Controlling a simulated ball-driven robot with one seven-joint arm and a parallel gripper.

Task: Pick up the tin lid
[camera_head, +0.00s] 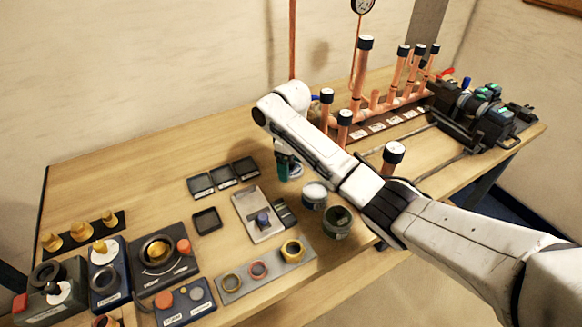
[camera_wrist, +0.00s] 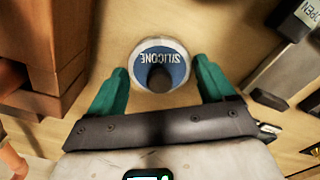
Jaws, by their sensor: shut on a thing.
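My gripper (camera_wrist: 162,75) has its green fingers on either side of a round, white-rimmed tin lid (camera_wrist: 178,66). The lid has a blue face lettered SILICONE and a dark round knob at its middle. In the head view my gripper (camera_head: 288,166) hangs over the bench behind two tins, and my arm partly hides it. The lid is hard to make out there. The front tin (camera_head: 337,222) is open and dark inside. The tin behind it (camera_head: 314,195) has a pale grey top.
A pale plate with a blue knob (camera_head: 262,220) and small dark trays (camera_head: 207,221) lie left of the tins. A mat with rings (camera_head: 259,270) is in front. Copper pipes (camera_head: 361,70) stand behind my arm. Bare wood (camera_head: 130,180) lies at the back left.

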